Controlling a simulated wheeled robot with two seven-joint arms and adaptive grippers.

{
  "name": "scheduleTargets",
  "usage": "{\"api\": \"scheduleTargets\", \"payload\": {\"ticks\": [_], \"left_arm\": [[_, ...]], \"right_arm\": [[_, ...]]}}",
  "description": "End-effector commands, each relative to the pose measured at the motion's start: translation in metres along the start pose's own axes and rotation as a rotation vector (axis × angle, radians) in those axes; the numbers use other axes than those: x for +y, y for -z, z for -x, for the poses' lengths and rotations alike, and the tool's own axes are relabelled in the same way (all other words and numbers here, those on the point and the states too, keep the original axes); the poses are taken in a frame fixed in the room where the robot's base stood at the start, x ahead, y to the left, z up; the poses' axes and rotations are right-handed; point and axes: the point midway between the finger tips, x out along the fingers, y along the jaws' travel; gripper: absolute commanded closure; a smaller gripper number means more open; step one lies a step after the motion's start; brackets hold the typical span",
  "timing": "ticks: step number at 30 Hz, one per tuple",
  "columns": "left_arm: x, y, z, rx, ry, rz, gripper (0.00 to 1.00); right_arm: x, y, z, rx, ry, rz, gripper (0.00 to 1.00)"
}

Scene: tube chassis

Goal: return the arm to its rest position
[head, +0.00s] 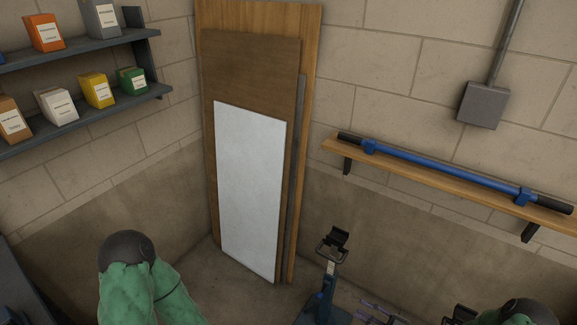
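My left arm (150,290), green with a dark cap at its bend, comes in at the bottom left. Its gripper is outside the frame. My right arm shows only as a dark rounded cap (528,312) and a little green at the bottom right edge. A dark part (460,314) beside that cap is cut off by the frame. It may belong to my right gripper, but its fingers cannot be made out. I see nothing held.
A blue stand (323,295) with a black cradle rises at bottom centre, with thin purple pieces (385,312) beside it. A white panel (248,190) and boards lean in the corner. A wall shelf (445,187) carries a blue bar (450,174). Left shelves (90,117) hold several boxes.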

Motion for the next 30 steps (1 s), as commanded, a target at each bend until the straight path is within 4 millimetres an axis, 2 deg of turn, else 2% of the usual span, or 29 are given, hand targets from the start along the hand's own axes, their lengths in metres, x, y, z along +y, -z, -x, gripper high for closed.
{"api": "scheduleTargets", "payload": {"ticks": [11, 20, 23, 26, 30], "left_arm": [[0.0, 0.002, 0.0, 0.003, 0.0, 0.0, 0.5], [0.0, 0.002, 0.0, 0.003, 0.0, 0.0, 0.5], [0.0, 0.002, 0.0, 0.003, 0.0, 0.0, 0.5], [0.0, 0.002, 0.0, 0.003, 0.0, 0.0, 0.5], [0.0, 0.002, 0.0, 0.003, 0.0, 0.0, 0.5]], "right_arm": [[0.014, -0.006, -0.034, -0.062, -0.129, -0.071, 0.61], [0.017, -0.028, -0.07, -0.2, -0.305, -0.215, 0.61], [0.008, -0.045, -0.081, -0.295, -0.386, -0.303, 0.61], [-0.009, -0.065, -0.086, -0.409, -0.462, -0.402, 0.61], [-0.046, -0.093, -0.082, -0.585, -0.555, -0.547, 0.61]]}}
